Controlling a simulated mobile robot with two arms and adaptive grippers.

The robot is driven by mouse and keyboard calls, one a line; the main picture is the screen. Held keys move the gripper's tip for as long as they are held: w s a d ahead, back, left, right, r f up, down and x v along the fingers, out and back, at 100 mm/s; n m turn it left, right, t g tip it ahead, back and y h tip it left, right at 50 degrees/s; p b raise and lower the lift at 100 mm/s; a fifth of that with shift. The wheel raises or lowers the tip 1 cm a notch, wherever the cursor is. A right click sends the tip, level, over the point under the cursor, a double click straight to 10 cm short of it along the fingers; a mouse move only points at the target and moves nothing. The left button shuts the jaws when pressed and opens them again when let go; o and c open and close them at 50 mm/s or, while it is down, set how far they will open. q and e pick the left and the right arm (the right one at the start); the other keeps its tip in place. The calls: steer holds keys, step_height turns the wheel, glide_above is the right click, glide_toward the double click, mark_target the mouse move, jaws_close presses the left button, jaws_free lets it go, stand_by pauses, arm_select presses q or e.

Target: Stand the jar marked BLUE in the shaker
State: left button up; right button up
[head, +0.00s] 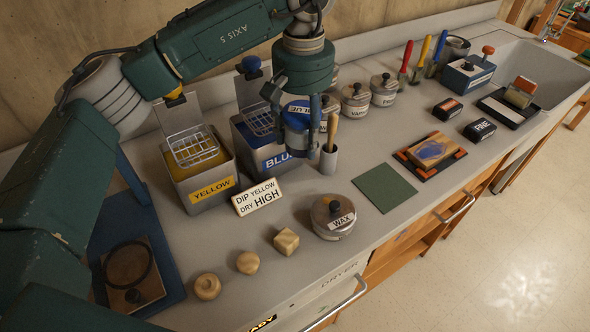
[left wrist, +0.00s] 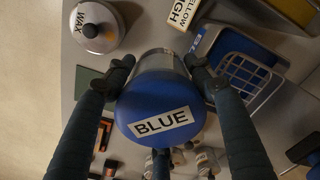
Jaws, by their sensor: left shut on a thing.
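The jar marked BLUE (head: 298,108) has a blue lid with a white label and hangs in my left gripper (head: 298,128). In the left wrist view the blue lid (left wrist: 155,92) faces the camera, with a finger on each side of the jar. In the head view the jar is partly hidden by the gripper, in front of the blue tank. A dark blue base (head: 160,220) at the left carries a wooden block with a dark ring (head: 130,263); it may be the shaker, but no label shows. My right gripper is not in view.
A yellow tank (head: 212,188) and a blue tank (head: 270,157) with wire baskets stand near. A WAX jar (head: 333,217), wooden knobs and block (head: 286,241), a sign (head: 257,197) and a cup (head: 328,158) are on the counter. A green mat (head: 384,188) lies to the right.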

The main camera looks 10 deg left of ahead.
arm_select(q)
steer(key=p, duration=0.1)
glide_above(300, 185)
step_height(300, 185, down, 7)
steer(key=shift+a+f, duration=0.1)
steer(key=shift+f, duration=0.5)
step_height(300, 185, down, 4)
steer(key=shift+r+p, duration=0.1)
steer(key=shift+p, duration=0.5)
steer(key=shift+f+b, duration=0.2)
steer(key=shift+b, duration=0.1)
steer(key=o, duration=1.3)
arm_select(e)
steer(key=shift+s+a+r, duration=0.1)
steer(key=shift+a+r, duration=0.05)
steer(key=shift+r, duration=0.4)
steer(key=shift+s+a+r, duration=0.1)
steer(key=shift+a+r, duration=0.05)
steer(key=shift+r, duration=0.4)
